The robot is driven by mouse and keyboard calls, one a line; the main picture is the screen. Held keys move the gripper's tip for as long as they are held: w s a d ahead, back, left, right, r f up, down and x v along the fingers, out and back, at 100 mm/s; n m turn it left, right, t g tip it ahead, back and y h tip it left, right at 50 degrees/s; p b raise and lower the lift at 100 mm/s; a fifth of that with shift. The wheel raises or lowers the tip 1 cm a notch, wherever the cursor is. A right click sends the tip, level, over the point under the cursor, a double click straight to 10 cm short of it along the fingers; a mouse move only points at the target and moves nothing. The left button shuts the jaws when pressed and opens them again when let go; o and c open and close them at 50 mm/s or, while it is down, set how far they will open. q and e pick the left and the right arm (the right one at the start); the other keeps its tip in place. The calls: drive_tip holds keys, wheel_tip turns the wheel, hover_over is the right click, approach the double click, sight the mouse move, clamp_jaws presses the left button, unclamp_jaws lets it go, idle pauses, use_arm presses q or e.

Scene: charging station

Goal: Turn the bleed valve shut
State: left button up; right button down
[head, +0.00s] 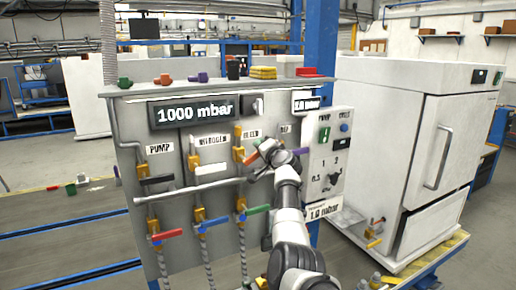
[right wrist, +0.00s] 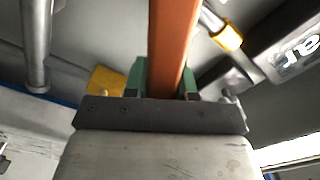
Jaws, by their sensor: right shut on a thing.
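The grey valve panel (head: 185,250) stands in front of me. The third upper valve has a yellow body (head: 238,140) under a small label that seems to read "BLEED". Its orange handle (head: 252,158) slants up to the right, partly hidden by my right gripper (head: 262,150). In the right wrist view the orange handle (right wrist: 172,45) runs between the green finger pads of my right gripper (right wrist: 163,85), which is shut on it. My left gripper is not in view.
Nearby are a black pump handle (head: 157,180), a white nitrogen handle (head: 211,169) and a purple handle (head: 301,151). Red (head: 168,235), blue (head: 217,221) and green (head: 257,209) handles sit lower. The large display (head: 194,113) reads 1000 mbar. A white oven (head: 430,150) stands right.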

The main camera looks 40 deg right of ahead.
drive_tip(key=shift+s+d+f+m+b, duration=0.15)
drive_tip(key=shift+f+m, duration=0.45)
drive_tip(key=shift+m, duration=0.4)
drive_tip(key=shift+w+d+f+m+b, duration=0.1)
drive_tip(key=shift+f+m, duration=0.5)
drive_tip(key=shift+m, duration=0.4)
drive_tip(key=shift+s+d+f+m+b, duration=0.15)
drive_tip(key=shift+f+m, duration=0.45)
drive_tip(key=shift+m, duration=0.4)
drive_tip(key=c, duration=0.9)
unclamp_jaws()
drive_tip(key=b+v, duration=0.1)
drive_tip(key=v, duration=0.9)
drive_tip(key=shift+s+b, duration=0.3)
drive_tip(key=shift+s, duration=0.05)
